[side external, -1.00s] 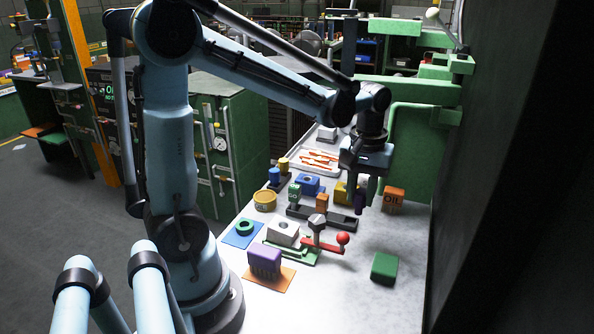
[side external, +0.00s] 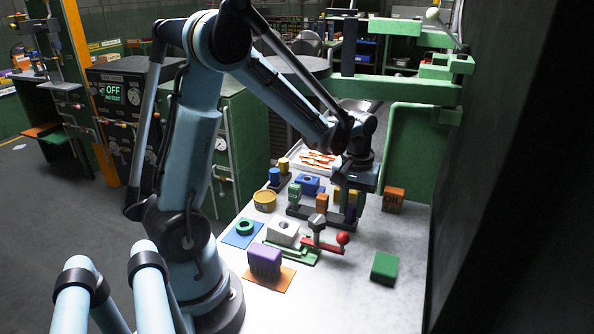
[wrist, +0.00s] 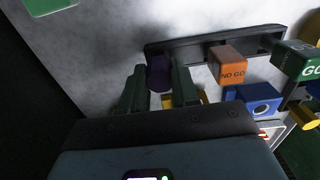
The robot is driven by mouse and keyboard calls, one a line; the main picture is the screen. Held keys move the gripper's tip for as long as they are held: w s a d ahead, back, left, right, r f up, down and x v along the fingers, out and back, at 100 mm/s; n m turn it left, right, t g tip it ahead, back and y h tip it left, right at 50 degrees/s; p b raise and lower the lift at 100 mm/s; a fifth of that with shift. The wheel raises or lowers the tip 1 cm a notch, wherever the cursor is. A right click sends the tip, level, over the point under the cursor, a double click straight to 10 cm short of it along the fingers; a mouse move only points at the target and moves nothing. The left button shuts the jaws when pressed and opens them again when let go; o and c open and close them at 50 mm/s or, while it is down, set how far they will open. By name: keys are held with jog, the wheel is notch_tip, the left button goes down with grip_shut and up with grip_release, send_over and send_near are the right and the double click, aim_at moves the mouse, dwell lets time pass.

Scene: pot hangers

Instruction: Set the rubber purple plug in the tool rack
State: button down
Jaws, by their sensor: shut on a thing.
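The purple plug (wrist: 159,74) is between the two green fingers of my gripper (wrist: 158,88) in the wrist view, and the fingers are shut on it. In the side view the plug (side external: 351,212) shows low beside my gripper (side external: 347,200), at the right end of the dark tool rack (side external: 300,212). In the wrist view it is at the left end of the rack (wrist: 190,48). I cannot tell whether it is seated or just above. An orange NO GO block (wrist: 228,65) and a green GO block (wrist: 297,62) stand in the rack.
A blue block with a hole (wrist: 255,98) and a yellow block lie behind the rack. An orange OIL box (side external: 393,198) stands to the right.

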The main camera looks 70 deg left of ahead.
aim_at(352, 205)
jog(key=shift+f, duration=0.15)
jog(key=c, duration=0.8)
grip_release()
jog(key=shift+c, duration=0.2)
notch_tip(352, 205, up, 12)
jog(key=s+d+f+m+t, duration=0.1)
jog(key=s+d+m+t, duration=0.6)
jog(key=d+m, duration=0.2)
jog(key=shift+d+f, duration=0.3)
jog(key=shift+d, duration=0.15)
